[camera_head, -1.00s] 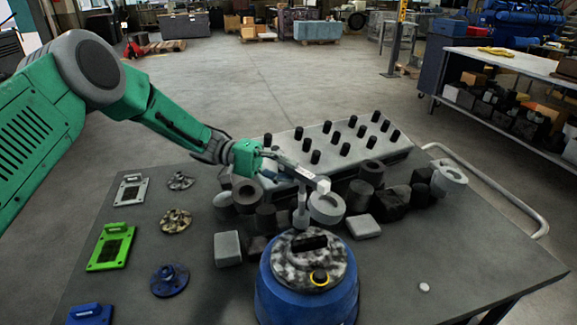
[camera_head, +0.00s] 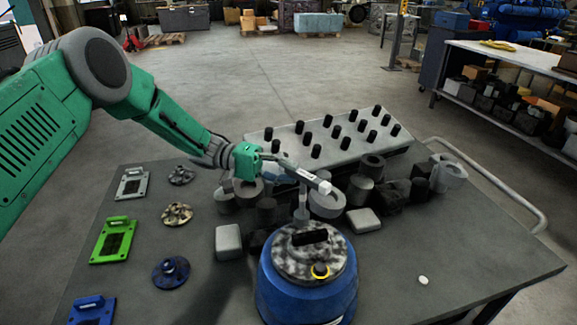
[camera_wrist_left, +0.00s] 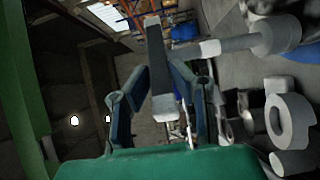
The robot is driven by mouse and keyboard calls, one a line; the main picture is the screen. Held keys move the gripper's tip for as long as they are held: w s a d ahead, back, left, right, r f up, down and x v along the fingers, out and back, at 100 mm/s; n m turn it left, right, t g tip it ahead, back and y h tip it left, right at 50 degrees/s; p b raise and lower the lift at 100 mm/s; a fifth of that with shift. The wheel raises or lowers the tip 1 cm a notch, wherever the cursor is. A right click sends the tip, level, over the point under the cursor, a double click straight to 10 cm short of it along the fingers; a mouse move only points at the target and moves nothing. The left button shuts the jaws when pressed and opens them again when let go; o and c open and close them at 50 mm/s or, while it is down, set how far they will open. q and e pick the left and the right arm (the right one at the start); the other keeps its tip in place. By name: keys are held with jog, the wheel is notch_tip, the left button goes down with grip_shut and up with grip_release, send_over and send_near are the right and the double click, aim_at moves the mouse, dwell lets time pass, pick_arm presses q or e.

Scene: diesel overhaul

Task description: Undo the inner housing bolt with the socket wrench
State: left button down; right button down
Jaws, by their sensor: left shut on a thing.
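My left gripper (camera_head: 262,162) is shut on the socket wrench (camera_head: 305,174), a grey bar with a pale block at its far end. The wrench's socket shaft (camera_head: 301,207) points down at the back of the housing's mottled top; I cannot tell whether it touches. The housing (camera_head: 306,288) is a blue drum with a black bar (camera_head: 310,237) on top. In the left wrist view the wrench (camera_wrist_left: 160,70) lies between my fingers. My right gripper is not in view.
Grey rings, cylinders and blocks (camera_head: 364,220) crowd behind the housing. A pale tray (camera_head: 345,145) with several black pegs stands behind them. Plates (camera_head: 110,240) and flanges (camera_head: 171,273) lie at left. The table (camera_head: 440,245) is mostly clear at right.

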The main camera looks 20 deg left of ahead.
aim_at(299, 178)
pick_arm(q)
jog(key=n+t+p, duration=0.2)
jog(key=t, duration=0.1)
jog(key=s+n+t+y+p, duration=0.1)
jog(key=n+t+p, duration=0.1)
jog(key=t+p, duration=0.1)
jog(key=s+n+t+y+p, duration=0.1)
jog(key=n+t+p, duration=0.1)
jog(key=t+p, duration=0.1)
jog(key=shift+s+d+r, duration=0.1)
jog(key=shift+d+r, duration=0.1)
jog(key=shift+s+f+n+t+y, duration=0.1)
jog(key=shift+f+n+t+y, duration=0.05)
jog(key=shift+n+t+y, duration=0.7)
jog(key=shift+f, duration=0.1)
